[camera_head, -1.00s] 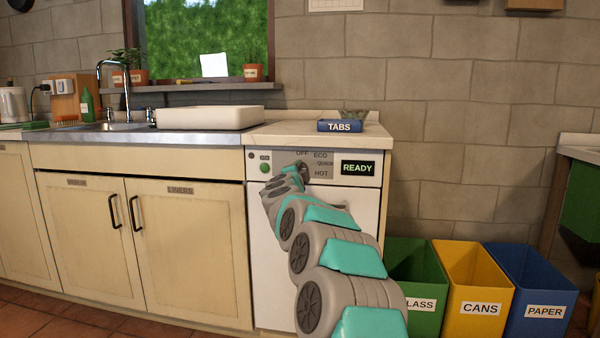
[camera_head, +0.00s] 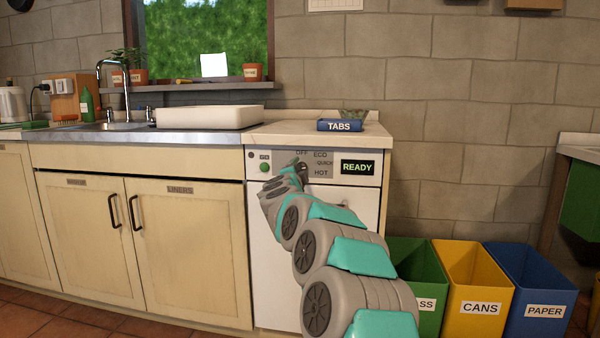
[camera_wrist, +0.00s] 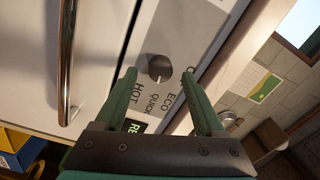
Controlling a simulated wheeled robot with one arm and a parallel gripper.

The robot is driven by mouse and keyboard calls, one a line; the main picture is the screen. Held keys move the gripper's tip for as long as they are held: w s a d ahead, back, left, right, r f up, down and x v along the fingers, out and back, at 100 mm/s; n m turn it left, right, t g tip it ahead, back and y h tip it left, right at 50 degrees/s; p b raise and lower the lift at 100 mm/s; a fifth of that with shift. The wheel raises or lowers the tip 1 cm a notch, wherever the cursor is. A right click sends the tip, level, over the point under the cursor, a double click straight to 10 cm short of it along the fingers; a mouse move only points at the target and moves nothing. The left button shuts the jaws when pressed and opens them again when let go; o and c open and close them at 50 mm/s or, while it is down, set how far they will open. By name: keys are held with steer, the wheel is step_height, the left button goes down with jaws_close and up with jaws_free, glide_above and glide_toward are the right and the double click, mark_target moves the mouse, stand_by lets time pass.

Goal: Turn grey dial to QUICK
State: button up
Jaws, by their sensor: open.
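The grey dial (camera_wrist: 158,67) is a small round knob on the washer's control panel, with the labels HOT, QUICK and ECO around it in the wrist view. My gripper (camera_wrist: 159,73) is open, its two green fingers apart, with one tip on each side of the dial in the picture. I see no finger clearly touching the dial, and the depth of the tips is hard to judge. The dial's pointer is too small to read surely. In the head view my arm hides the dial, while the QUICK label (camera_head: 325,163) shows to its right.
A READY display (camera_head: 357,168) and a green button (camera_head: 265,168) are on the same panel. A metal bar handle (camera_wrist: 66,60) runs close to the left finger in the wrist view. A blue TABS box (camera_head: 340,125) stands on the counter above.

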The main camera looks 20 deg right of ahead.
steer(key=v, duration=0.6)
stand_by(0.5)
steer(key=s+a+r+n+t+y+p, duration=0.2)
steer(key=a+n+y, duration=0.45)
steer(key=a, duration=0.55)
steer(key=s+a+f+n+g+y+p, duration=0.2)
steer(key=s+a+f+n+g+y, duration=0.25)
steer(key=s+a+n+y, duration=0.6)
steer(key=s+a+f+n+g+h+p, duration=0.1)
steer(key=s+a+f+g+h, duration=0.2)
steer(key=s+f, duration=0.65)
steer(key=s+a+f+n+g+h+p, duration=0.15)
steer(key=s+f+g, duration=0.3)
steer(key=s, duration=1.05)
steer(key=s+d+f+g+h+p, duration=0.1)
steer(key=s+d+f+g, duration=0.1)
steer(key=s, duration=0.9)
steer(key=s+d+f+n+g+h, duration=0.1)
steer(key=s+d+g, duration=0.3)
steer(key=s, duration=0.6)
steer(key=shift+s+d+f+g+p, duration=0.35)
steer(key=shift+d+f+g+p, duration=0.1)
steer(key=shift+d, duration=0.25)
